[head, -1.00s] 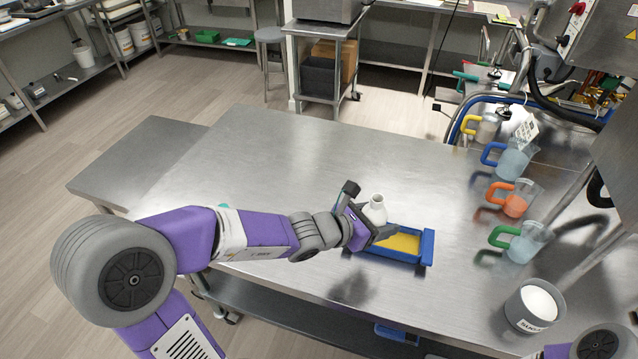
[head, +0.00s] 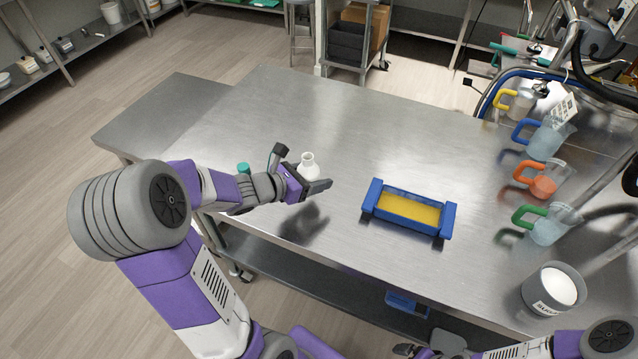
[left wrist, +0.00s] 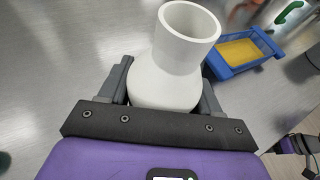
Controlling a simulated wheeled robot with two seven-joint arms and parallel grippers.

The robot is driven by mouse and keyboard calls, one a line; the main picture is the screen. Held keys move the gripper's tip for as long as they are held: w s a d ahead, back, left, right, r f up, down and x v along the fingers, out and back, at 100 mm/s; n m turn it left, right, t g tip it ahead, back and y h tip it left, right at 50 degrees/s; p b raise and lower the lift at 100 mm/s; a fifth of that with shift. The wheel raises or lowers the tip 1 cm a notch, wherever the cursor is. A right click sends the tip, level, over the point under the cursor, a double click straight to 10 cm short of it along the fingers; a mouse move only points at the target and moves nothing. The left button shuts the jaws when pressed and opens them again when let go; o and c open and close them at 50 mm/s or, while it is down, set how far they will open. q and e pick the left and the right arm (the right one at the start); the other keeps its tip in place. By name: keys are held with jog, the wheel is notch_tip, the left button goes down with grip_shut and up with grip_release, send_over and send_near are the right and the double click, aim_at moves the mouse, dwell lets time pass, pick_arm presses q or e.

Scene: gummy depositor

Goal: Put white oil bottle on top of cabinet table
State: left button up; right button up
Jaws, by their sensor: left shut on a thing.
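My left gripper (head: 318,185) is shut on the white oil bottle (head: 308,160) and holds it above the steel table (head: 300,108), left of a blue tray. In the left wrist view the white bottle (left wrist: 180,55) sits between the two fingers, its open mouth toward the camera. Its lower part is hidden by the gripper. A lower steel surface (head: 165,115) adjoins the table at the far left; I cannot tell if it is the cabinet table. My right arm shows only in part at the bottom right, and its jaws are not clear.
The blue tray (head: 375,190) with yellow content stands on the table. Several jugs with coloured handles, one with an orange handle (head: 543,180), line the right side. A grey tub (head: 540,297) of white powder stands at the front right. The table's middle and left are clear.

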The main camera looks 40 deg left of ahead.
pick_arm(q)
notch_tip(320, 180, down, 5)
jog(key=shift+f+b, duration=0.1)
jog(key=shift+b, duration=0.9)
jog(key=shift+f, duration=0.1)
jog(key=o, duration=1.5)
jog(key=shift+r, duration=0.2)
